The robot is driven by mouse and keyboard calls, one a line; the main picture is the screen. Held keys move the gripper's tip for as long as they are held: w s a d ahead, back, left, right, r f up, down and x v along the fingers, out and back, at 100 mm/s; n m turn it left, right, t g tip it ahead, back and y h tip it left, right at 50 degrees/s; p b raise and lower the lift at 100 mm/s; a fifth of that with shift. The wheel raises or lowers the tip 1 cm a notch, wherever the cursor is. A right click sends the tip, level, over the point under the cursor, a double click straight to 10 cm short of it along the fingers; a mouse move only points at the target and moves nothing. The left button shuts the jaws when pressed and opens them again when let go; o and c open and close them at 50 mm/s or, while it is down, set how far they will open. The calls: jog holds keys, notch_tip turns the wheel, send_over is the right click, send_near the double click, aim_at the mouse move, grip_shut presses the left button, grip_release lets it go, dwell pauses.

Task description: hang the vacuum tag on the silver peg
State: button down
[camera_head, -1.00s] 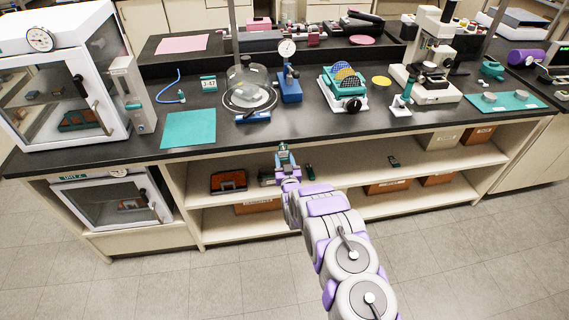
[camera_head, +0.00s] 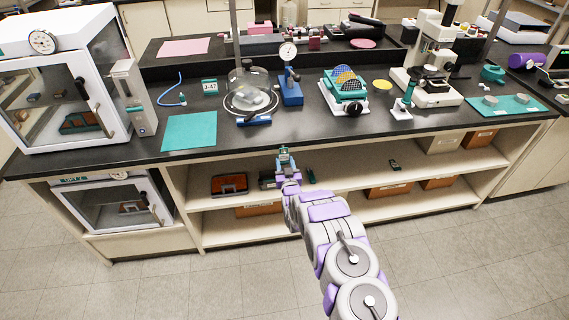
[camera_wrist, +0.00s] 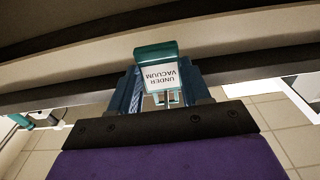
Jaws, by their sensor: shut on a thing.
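The vacuum tag (camera_wrist: 161,77) is a teal tag with a white label reading "UNDER VACUUM", upside down in the wrist view. My gripper (camera_wrist: 160,98) is shut on it, with a blue finger on each side. In the head view my gripper (camera_head: 285,163) holds the small tag (camera_head: 284,152) in front of the bench's open shelf, below the front edge of the worktop. I cannot pick out the silver peg for certain in either view.
The black worktop (camera_head: 330,133) overhangs the shelf (camera_head: 345,168). A bell jar (camera_head: 246,80), blue gauge stand (camera_head: 290,88) and microscope (camera_head: 432,70) stand on it. White cabinets stand at left. The floor in front is clear.

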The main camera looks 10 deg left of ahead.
jog(key=shift+f, duration=0.15)
jog(key=shift+c, duration=2.2)
grip_release()
jog(key=shift+c, duration=0.3)
jog(key=shift+s+d+p, duration=0.15)
jog(key=shift+s+p, duration=0.25)
jog(key=shift+s, duration=0.2)
jog(key=p+v, duration=0.2)
jog(key=v, duration=0.4)
jog(key=shift+s, duration=0.35)
